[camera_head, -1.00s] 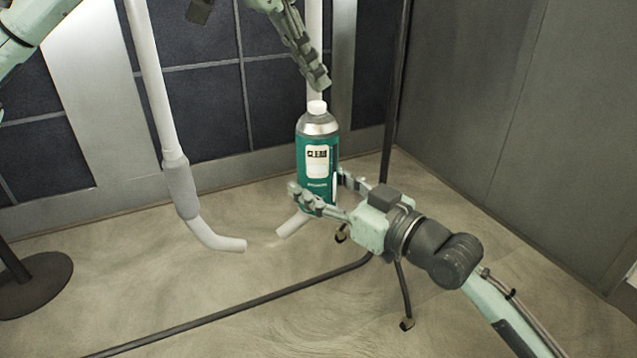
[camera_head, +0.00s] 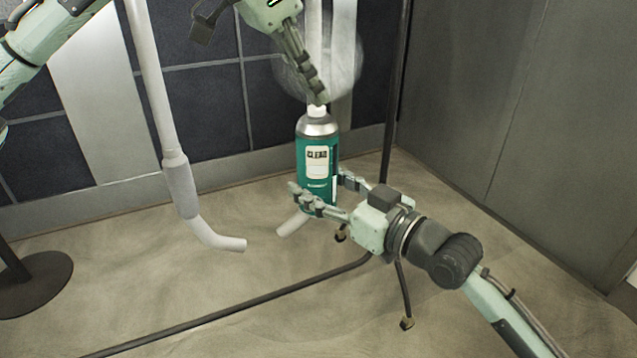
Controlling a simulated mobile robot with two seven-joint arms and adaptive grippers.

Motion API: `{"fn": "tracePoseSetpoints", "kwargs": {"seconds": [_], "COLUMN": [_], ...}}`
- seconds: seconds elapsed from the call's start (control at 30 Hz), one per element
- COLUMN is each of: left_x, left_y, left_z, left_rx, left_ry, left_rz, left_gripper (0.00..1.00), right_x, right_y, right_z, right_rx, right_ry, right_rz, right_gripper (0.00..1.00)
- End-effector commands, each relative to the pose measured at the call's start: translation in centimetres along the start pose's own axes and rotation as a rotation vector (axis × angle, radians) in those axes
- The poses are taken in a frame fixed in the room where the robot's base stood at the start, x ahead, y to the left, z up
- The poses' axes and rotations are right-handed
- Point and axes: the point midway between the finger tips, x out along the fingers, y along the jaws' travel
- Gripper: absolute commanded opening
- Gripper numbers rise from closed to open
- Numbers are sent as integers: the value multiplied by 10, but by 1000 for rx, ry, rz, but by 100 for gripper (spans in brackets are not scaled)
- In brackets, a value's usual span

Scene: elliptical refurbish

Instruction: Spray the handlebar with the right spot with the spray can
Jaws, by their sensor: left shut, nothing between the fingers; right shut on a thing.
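A green and silver spray can (camera_head: 316,160) with a white nozzle cap stands upright in the middle of the view. My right gripper (camera_head: 330,192) is shut on the lower part of the can. My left gripper (camera_head: 318,98) is shut and empty, its fingertips pointing down onto the white cap. A whitish spray cloud (camera_head: 345,68) hangs around the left fingers, behind the cap. A handlebar shows as a white bent tube (camera_head: 152,85) with a grey grip on the left, and a second white tube end (camera_head: 292,224) below the can. The spot on it cannot be made out.
A dark stand with a round base (camera_head: 35,285) is on the floor at left. A thin dark pole and floor bar (camera_head: 250,302) run below and behind the can. A grey wall panel (camera_head: 480,100) closes off the right. Open floor lies in front.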

Motion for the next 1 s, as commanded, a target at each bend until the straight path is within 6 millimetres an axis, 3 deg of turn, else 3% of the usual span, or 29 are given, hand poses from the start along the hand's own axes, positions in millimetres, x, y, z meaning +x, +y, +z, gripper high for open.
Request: {"fn": "tracePoseSetpoints", "kwargs": {"seconds": [0.37, 0.8, 1.0], "left_x": [0, -38, -43], "left_y": [1, 0, 0], "left_z": [0, -21, -24], "left_rx": [0, 0, 0], "left_ry": [-7, -3, -4], "left_rz": [4, 2, 2], "left_gripper": [0, 0, 0], "right_x": [0, 0, 0], "right_y": [0, 0, 0], "right_z": [-8, -5, -4], "right_rx": [-4, -2, -2], "right_ry": [17, 11, 9], "right_rz": [0, 0, 0], "right_gripper": [20, 20, 20]}}
